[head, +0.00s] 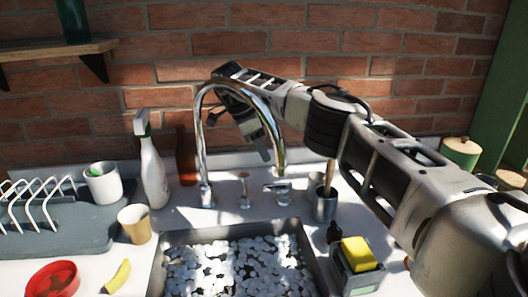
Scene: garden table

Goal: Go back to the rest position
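My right arm reaches in from the right edge across the counter. Its gripper (266,148) hangs above the far side of the sink, pointing down, within the outline of the curved chrome faucet (203,130). The faucet partly covers the gripper and wrist, and I cannot tell whether they touch. I see nothing held in the gripper, but whether its fingers are apart is unclear. My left gripper is not in view.
The sink (240,262) holds many pale pieces. A spray bottle (153,172), white cup (102,184), tan cup (135,223) and dish rack (60,215) stand left. A metal cup (324,205) and yellow sponge (358,254) are right, near my arm. A brick wall (330,45) stands behind.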

